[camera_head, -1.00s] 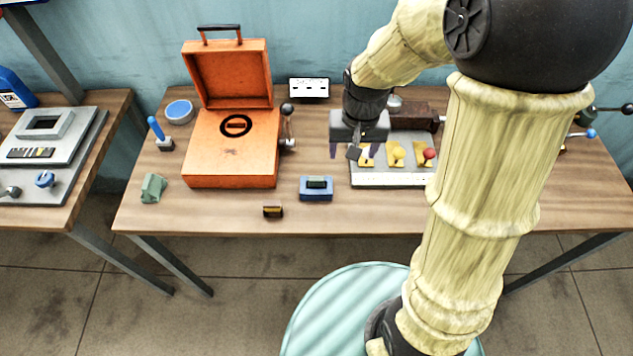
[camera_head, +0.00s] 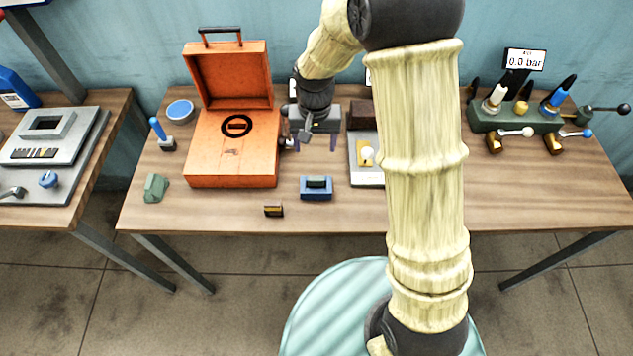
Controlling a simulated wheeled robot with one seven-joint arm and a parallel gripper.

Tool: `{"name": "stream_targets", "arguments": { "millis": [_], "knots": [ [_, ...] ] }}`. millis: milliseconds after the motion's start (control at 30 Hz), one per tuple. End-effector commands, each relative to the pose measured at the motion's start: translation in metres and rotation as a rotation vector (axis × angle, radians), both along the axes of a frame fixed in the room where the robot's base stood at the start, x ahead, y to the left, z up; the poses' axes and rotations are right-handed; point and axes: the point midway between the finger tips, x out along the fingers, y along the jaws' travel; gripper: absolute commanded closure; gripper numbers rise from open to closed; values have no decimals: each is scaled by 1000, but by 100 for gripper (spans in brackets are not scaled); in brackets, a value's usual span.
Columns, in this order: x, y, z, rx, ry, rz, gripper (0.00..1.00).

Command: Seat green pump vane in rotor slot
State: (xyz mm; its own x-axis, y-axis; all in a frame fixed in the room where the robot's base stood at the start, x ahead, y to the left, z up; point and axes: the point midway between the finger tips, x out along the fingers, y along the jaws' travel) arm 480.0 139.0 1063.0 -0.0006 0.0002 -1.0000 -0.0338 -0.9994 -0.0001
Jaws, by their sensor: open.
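My gripper (camera_head: 320,142) hangs fingers down over the back middle of the workbench, just right of the orange case. Its fingertips are apart, with nothing visible between them. A small green block (camera_head: 155,187) with a sloped shape lies at the front left of the bench, far from my gripper; I cannot tell for sure that it is the vane. A blue block (camera_head: 316,194) with a dark greenish insert in its top sits in front of my gripper. The orange case (camera_head: 205,165) stands open, with a black ring and slot mark on its deck. I cannot pick out the rotor slot with certainty.
A small black and yellow piece (camera_head: 273,211) lies near the front edge. A blue-topped bowl (camera_head: 180,112) and blue-handled tool (camera_head: 158,131) stand left. A plate with a yellow piece (camera_head: 365,153) is partly behind my arm. A valve manifold (camera_head: 520,119) stands right. Bare wood lies front right.

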Motion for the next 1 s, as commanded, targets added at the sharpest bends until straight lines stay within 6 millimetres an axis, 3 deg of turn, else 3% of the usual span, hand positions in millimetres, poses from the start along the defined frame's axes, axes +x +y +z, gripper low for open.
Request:
{"name": "stream_targets", "arguments": {
  "millis": [500, 1000],
  "knots": [
    [-1, 0, -77, -1, 2, 0, 35],
    [-2, -2, -86, -1, 2, -2, 35]
  ]
}}
